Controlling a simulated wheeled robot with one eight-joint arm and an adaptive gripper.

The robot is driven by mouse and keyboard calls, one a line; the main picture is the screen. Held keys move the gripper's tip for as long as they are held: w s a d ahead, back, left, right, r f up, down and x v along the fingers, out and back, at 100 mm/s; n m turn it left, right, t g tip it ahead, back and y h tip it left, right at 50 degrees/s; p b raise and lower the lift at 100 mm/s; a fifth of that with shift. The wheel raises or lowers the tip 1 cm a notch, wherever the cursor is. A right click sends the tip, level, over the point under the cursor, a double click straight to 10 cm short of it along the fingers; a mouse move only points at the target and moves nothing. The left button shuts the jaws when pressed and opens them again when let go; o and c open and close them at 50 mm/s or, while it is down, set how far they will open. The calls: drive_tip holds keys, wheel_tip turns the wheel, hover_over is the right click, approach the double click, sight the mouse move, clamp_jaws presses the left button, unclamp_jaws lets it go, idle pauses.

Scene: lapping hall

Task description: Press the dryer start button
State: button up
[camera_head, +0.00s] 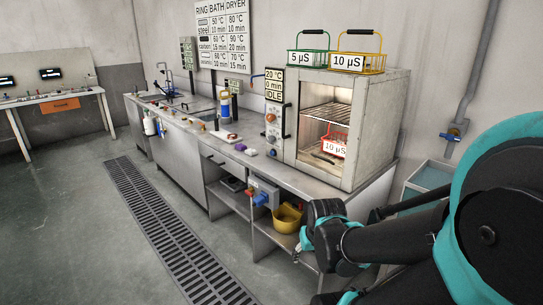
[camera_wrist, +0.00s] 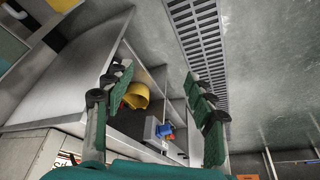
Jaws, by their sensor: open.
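The dryer (camera_head: 373,128) is a grey box on the steel counter, with a lit interior. A display (camera_head: 273,85) at its front left reads 20 °C, 0 min, IDLE. Below it is a narrow panel (camera_head: 271,128) with several small round controls, one reddish near the top; which is the start button is too small to tell. A dark handle (camera_head: 285,121) stands beside the panel. A red basket (camera_head: 333,146) labelled 10 µS is inside. My gripper (camera_wrist: 160,100) is open and empty, in front of and below the counter's edge, apart from the dryer.
A green basket (camera_head: 307,58) and a yellow basket (camera_head: 358,62) stand on the dryer. A yellow bowl (camera_head: 287,219) and a grey box with blue and red connectors (camera_head: 263,194) are under the counter. A floor grate (camera_head: 165,220) runs alongside; the floor left of it is clear.

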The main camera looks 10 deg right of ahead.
clamp_jaws()
idle(1.4)
